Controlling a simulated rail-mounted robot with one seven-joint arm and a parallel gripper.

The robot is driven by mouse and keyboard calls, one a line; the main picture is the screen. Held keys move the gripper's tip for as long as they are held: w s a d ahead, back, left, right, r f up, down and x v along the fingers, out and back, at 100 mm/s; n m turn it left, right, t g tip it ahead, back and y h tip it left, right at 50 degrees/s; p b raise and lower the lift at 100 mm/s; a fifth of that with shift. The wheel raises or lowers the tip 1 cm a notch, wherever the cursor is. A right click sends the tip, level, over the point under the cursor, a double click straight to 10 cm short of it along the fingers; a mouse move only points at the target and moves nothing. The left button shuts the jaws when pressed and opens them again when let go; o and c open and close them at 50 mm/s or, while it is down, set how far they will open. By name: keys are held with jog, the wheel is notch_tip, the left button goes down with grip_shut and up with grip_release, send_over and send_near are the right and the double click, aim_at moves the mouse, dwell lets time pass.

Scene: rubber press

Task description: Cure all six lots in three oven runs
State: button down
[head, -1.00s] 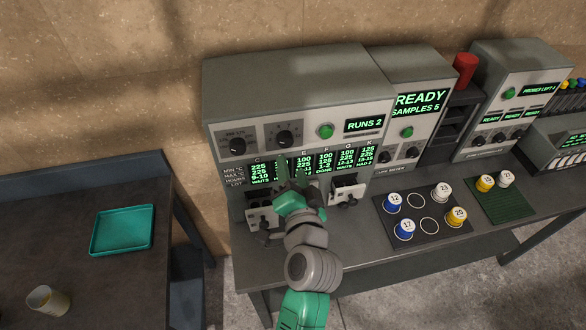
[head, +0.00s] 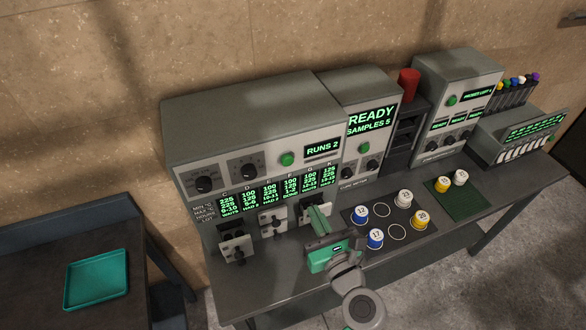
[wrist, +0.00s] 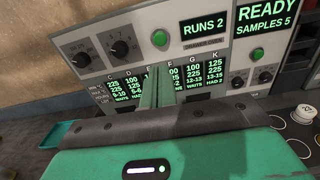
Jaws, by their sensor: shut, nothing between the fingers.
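The grey oven (head: 250,115) stands against the wall, with two black knobs, a green button (head: 287,159) and a display reading RUNS 2 (head: 322,149). Its lot table (head: 265,192) shows columns C to K, with F marked DONE and C and G marked WAITS. Below are the left drawer (head: 236,246), middle drawer (head: 272,222) and a right drawer (head: 306,208) partly hidden behind my gripper. How far each is pulled out I cannot tell. My gripper (head: 318,217) is shut and empty in front of the right drawer. Its fingers (wrist: 156,88) cover part of the table in the wrist view.
The cure meter (head: 365,110) reads READY, SAMPLES 5. A dark mat (head: 379,246) holds cups 12, 23, 17 and 20. A green mat (head: 464,207) holds a yellow and a white cup. A teal tray (head: 97,280) lies on the left table. A red cylinder (head: 408,83) stands behind.

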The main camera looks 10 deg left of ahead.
aim_at(288, 162)
jog(key=x, duration=1.3)
jog(key=shift+w+a, duration=0.1)
jog(key=shift+w, duration=0.15)
jog(key=shift+w+a, duration=0.15)
jog(key=shift+w, duration=0.05)
jog(key=shift+b+x, duration=0.55)
jog(key=shift+x, duration=0.3)
jog(key=shift+s+r+p, duration=0.15)
jog(key=shift+s+p, duration=0.05)
jog(key=shift+p, duration=0.15)
jog(key=p+v, duration=0.2)
jog(key=v, duration=1.2)
jog(key=shift+p, duration=0.3)
jog(key=shift+w, duration=0.15)
